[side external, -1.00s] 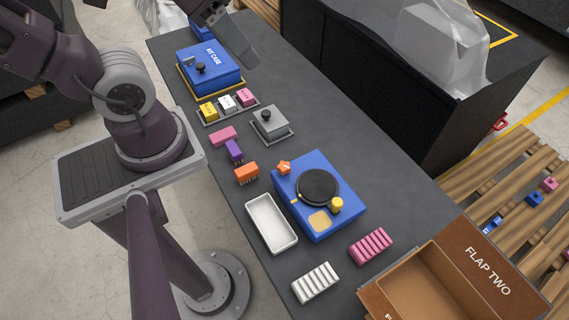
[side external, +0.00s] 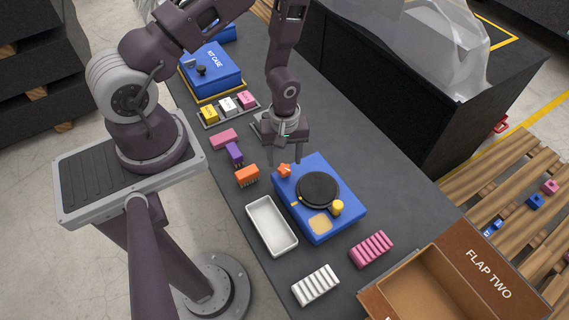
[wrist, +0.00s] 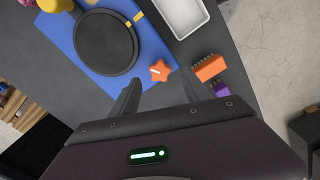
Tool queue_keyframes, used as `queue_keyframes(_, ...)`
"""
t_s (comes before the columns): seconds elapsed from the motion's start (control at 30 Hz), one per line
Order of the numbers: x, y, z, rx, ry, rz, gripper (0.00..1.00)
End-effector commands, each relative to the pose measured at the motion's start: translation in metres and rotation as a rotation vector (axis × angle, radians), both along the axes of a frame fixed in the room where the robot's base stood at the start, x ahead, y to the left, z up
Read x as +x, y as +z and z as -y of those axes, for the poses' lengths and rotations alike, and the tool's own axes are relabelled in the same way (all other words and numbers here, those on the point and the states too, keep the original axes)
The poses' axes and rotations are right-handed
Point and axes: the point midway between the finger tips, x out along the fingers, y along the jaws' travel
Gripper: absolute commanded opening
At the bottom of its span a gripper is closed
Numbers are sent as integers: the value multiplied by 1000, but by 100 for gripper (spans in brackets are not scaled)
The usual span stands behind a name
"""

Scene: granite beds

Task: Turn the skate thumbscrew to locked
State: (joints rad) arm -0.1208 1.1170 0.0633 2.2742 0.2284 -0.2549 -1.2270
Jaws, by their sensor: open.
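A blue box-shaped unit (side external: 341,223) sits on the dark bench with a black disc (side external: 318,189) on top. At its corner is an orange star-shaped knob (side external: 284,170), likely the thumbscrew; it also shows in the wrist view (wrist: 160,71). A yellow knob (side external: 337,207) stands beside the disc. I cannot read a locked mark. My gripper (side external: 286,158) points down, open and empty, close to the orange knob. In the wrist view my gripper (wrist: 159,88) has its fingers apart, and the knob shows just beyond the gap between their tips.
A white tray (side external: 253,208) and an orange block (side external: 246,174) lie left of the blue unit. A purple block (side external: 234,152) and pink blocks lie near. A pink ribbed piece (side external: 371,248), a white ribbed piece (side external: 315,284) and a cardboard box (side external: 467,268) stand at the front.

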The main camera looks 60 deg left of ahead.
Motion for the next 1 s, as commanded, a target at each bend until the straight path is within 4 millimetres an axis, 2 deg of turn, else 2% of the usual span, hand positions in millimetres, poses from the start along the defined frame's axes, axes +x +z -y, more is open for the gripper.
queue_keyframes(0.1, 0, -22, 0, -1, -2, -1, 55)
queue_keyframes(0.2, 0, -33, 0, 0, -1, -1, 55)
queue_keyframes(0.47, 0, -37, 0, 1, -1, 0, 55)
queue_keyframes(0.5, 0, -36, 0, 1, -1, 0, 53)
queue_keyframes(0.57, 0, -36, 0, 1, -1, 0, 41)
queue_keyframes(0.77, 0, -36, 0, 0, -2, 0, 2)
queue_keyframes(1.0, 0, -36, 0, 0, -16, 0, 0)
